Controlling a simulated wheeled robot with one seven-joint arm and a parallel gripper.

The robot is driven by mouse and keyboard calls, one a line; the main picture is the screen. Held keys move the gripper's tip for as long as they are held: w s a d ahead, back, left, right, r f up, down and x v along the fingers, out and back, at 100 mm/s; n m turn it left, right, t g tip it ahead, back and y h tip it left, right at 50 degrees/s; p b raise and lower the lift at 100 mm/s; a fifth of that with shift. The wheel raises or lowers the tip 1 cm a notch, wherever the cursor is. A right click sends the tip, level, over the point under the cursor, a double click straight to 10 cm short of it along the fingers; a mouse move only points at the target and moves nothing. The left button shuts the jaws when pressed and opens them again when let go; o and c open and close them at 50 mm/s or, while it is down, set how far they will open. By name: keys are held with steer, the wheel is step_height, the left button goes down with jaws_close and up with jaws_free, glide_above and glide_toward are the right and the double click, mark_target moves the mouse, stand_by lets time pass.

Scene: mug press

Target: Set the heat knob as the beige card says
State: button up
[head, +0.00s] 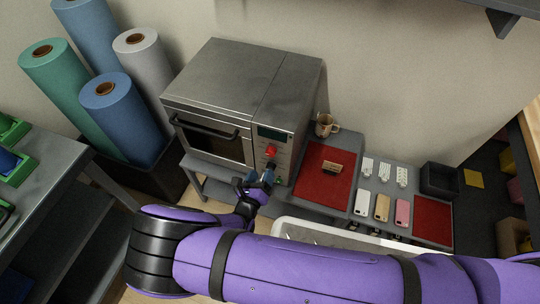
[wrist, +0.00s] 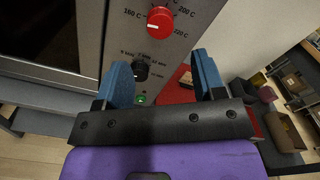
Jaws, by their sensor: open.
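The oven (head: 225,100) has a red heat knob (head: 270,151) on its front panel. In the wrist view the red knob (wrist: 160,22) has marks for 160 C, 200 C and 220 C around it. Its white line points left, slightly down, below the 160 C mark. My gripper (head: 260,180) is open and empty in front of the panel, below the red knob. Its blue fingers (wrist: 161,62) are apart and not touching the knob.
A black timer knob (wrist: 140,68) and a green button (wrist: 141,99) sit below the red knob. A mug (head: 325,125) and red mat (head: 315,188) are right of the oven. Fabric-like rolls (head: 110,105) stand left.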

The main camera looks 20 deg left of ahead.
mark_target(270, 155)
steer(key=w, duration=0.8)
steer(key=shift+w+d, duration=0.25)
steer(key=shift+d, duration=0.05)
steer(key=c, duration=0.9)
